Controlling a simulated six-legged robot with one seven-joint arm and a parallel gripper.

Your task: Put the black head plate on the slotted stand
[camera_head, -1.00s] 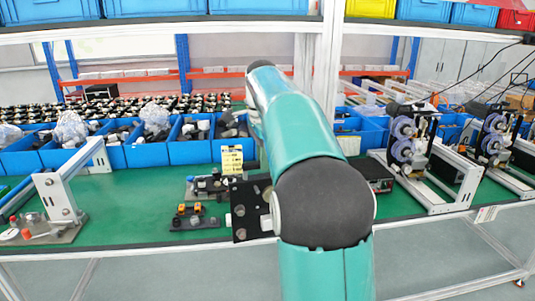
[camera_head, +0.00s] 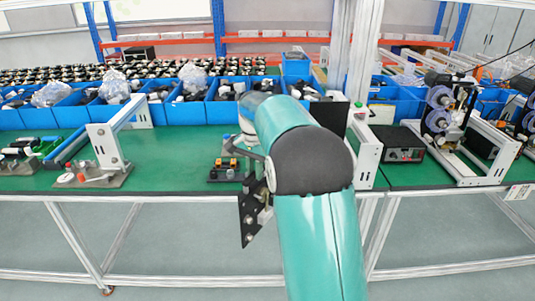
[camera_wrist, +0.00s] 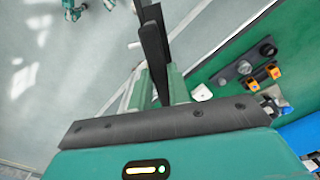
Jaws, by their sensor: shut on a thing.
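The black head plate (camera_head: 248,217), a dark plate with several holes, hangs upright in front of the table's front edge in the head view. My gripper (camera_wrist: 152,78) is shut on it; in the wrist view the plate (camera_wrist: 154,40) shows nearly edge-on beyond the fingers. My arm hides most of the gripper in the head view. A dark base with two orange blocks (camera_head: 228,165) sits on the green table behind the plate, and also shows at the right of the wrist view (camera_wrist: 262,77). I cannot tell which fixture is the slotted stand.
A white angled frame (camera_head: 107,148) on a grey base stands left on the green tabletop (camera_head: 175,155). Blue bins (camera_head: 137,110) line its back. A black box (camera_head: 400,146) and a reel machine (camera_head: 443,115) stand right. Green surface between the white frame and orange-block base is clear.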

